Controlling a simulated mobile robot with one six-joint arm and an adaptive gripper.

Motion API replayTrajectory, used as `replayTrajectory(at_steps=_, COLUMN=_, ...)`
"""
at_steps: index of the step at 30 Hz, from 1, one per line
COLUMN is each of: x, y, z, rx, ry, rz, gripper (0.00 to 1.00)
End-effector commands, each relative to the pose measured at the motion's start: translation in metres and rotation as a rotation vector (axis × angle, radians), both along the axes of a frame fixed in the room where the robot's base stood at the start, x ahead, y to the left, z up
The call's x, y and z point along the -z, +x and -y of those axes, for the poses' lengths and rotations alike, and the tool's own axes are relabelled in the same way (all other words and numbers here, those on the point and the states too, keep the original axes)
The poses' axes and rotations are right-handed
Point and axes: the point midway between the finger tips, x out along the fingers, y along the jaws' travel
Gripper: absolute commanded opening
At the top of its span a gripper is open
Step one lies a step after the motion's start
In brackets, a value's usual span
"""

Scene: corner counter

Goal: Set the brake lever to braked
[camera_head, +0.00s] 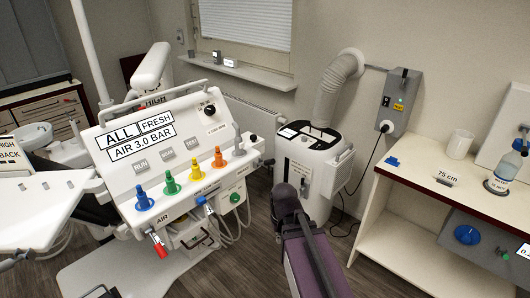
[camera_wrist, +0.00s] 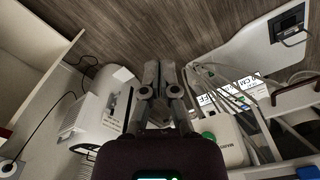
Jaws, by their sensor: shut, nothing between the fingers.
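No part in view is plainly labelled as the brake lever. A red-handled lever (camera_head: 158,245) hangs below the front left edge of the white dental unit (camera_head: 120,185) in the head view, angled downward; I cannot tell whether it is the brake lever. A black handle (camera_wrist: 290,37) on the white base plate (camera_wrist: 265,45) shows at the upper right in the wrist view. My gripper (camera_wrist: 160,66) is shut and empty, its fingers side by side above the floor, between the white suction unit and the dental unit. In the head view my arm hides its fingertips.
The white suction unit (camera_head: 312,165) with its grey hose stands behind my arm; it shows at left in the wrist view (camera_wrist: 105,100). Hoses (camera_wrist: 225,90) hang right of my gripper. A counter (camera_head: 430,185) stands at the right. Wooden floor (camera_wrist: 130,25) is clear ahead of the fingers.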

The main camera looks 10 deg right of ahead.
Motion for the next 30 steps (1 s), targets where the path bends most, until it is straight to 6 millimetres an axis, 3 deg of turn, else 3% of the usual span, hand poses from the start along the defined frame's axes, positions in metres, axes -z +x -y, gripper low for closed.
replayTrajectory(at_steps=1, x=-0.014, y=0.009, z=0.002, rx=-0.013, ry=-0.001, rz=0.005, gripper=0.00)
replayTrajectory(at_steps=30, x=-0.201, y=0.190, z=-0.007, rx=-0.491, ry=-0.047, rz=0.154, gripper=0.00)
